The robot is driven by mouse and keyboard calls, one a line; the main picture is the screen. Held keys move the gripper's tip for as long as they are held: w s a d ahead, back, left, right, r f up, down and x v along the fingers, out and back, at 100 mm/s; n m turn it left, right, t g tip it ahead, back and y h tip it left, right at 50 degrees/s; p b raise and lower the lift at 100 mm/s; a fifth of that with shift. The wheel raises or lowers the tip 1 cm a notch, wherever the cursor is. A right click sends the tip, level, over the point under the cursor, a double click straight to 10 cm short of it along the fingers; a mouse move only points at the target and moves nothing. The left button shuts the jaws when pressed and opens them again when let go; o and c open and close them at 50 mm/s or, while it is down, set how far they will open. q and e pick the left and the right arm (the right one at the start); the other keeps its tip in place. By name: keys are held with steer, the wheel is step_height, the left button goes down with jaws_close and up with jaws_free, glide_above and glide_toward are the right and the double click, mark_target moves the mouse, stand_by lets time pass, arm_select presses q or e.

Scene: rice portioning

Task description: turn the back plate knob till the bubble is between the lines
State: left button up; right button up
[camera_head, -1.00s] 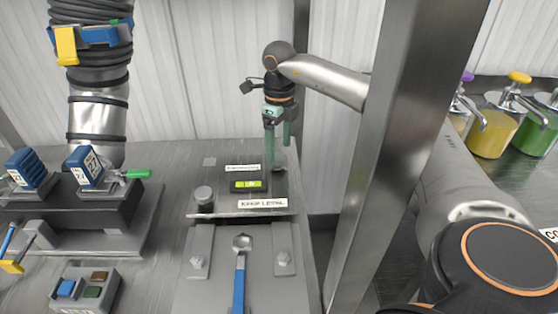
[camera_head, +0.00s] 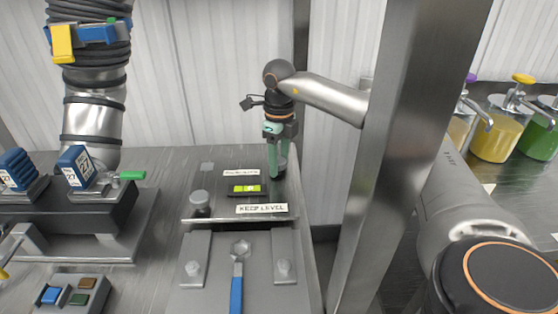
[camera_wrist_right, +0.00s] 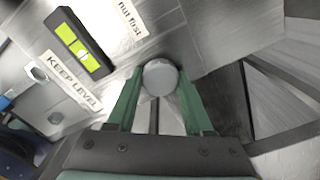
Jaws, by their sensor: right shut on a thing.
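The back plate knob (camera_wrist_right: 160,77) is a round grey cap between the two green fingers of my right gripper (camera_wrist_right: 157,98). In the head view my right gripper (camera_head: 278,158) points down at the back right corner of the plate, shut on the knob, which the fingers mostly hide there. The level (camera_head: 245,189) is a yellow-green vial in a dark frame on the plate; it also shows in the right wrist view (camera_wrist_right: 77,42). Its pale bubble (camera_wrist_right: 83,55) is near the vial's middle; I cannot tell exactly how it sits against the lines. My left gripper is not in view.
A second knob (camera_head: 200,198) stands at the plate's left. A "KEEP LEVEL" label (camera_head: 262,209) is in front of the vial. A blue-handled wrench (camera_head: 237,278) lies in front. A steel post (camera_head: 385,150) stands right of my gripper. Pump bottles (camera_head: 497,140) stand at far right.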

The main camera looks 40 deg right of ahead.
jaws_close()
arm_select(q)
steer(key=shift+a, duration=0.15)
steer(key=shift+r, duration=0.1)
